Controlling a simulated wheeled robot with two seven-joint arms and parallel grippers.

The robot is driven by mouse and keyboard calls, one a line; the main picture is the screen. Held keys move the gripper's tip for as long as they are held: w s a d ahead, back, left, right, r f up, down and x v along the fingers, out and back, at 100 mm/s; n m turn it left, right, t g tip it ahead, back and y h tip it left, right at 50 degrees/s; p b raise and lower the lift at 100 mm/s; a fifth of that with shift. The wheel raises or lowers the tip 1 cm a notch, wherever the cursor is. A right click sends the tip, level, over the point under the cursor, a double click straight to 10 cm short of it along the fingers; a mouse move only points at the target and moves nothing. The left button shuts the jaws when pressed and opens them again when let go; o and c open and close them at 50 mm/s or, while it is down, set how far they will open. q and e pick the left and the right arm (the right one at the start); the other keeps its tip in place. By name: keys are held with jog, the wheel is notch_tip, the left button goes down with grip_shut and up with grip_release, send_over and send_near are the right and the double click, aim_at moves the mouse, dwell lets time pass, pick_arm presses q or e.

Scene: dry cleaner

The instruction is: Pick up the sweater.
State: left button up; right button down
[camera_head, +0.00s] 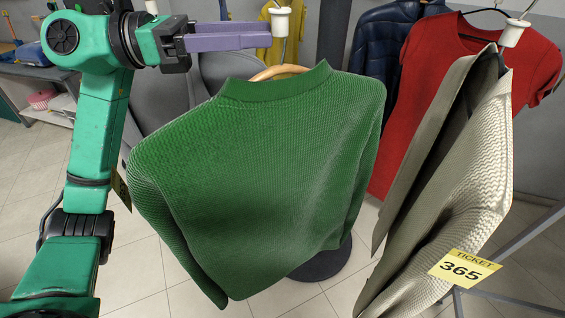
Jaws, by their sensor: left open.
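A green knitted sweater (260,175) hangs on a wooden hanger (278,72) in the middle of the head view. A metal hook rises from the hanger to a white cylindrical knob (280,20). My left gripper (272,36) has purple fingers and reaches in from the left at the height of the knob, above the sweater's collar. Its fingers are open and their tips are close to the knob and hook. I cannot tell whether they touch it. My right gripper is not in view.
A beige cardigan (455,190) with a yellow ticket reading 365 (464,268) hangs close on the right. A red shirt (440,80) and a dark blue jacket (385,45) hang behind. A shelf (50,75) stands at the back left. Tiled floor shows below.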

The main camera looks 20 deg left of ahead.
aim_at(282, 36)
pick_arm(q)
jog(key=x, duration=0.1)
jog(key=p+x, duration=0.2)
jog(key=x, duration=0.1)
jog(key=shift+s+r, duration=0.15)
jog(key=shift+r, duration=0.15)
jog(key=shift+d+f, duration=0.1)
jog(key=shift+d, duration=0.05)
jog(key=c, duration=0.9)
grip_shut()
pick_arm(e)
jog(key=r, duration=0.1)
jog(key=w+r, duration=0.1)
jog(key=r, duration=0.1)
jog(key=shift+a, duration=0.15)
